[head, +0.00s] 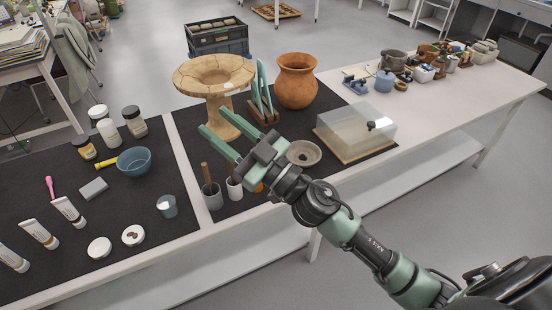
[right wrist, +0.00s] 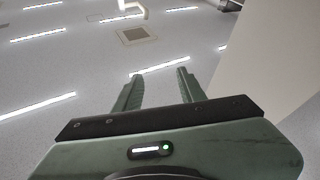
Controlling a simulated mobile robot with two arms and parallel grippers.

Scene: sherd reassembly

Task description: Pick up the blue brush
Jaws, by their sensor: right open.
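I cannot make out a blue brush in the head view. A grey cup (head: 212,198) holds a brown handle (head: 206,173) upright. A white cup (head: 234,189) stands beside it with a dark handle in it, and something orange (head: 259,187) shows partly behind my right gripper. My right gripper (head: 215,121) is open and empty, its green fingers reaching up and left above the dark mat, near the cups. In the right wrist view the two fingers (right wrist: 158,82) are apart with nothing between them. My left gripper is not in view.
A clay pedestal bowl (head: 214,76), a wooden rack (head: 264,113) with upright teal pieces, and a terracotta jar (head: 296,82) stand behind the gripper. A shallow dish (head: 304,153) and a clear-covered box (head: 356,127) lie right. Jars, tubes and a blue bowl (head: 134,161) are left.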

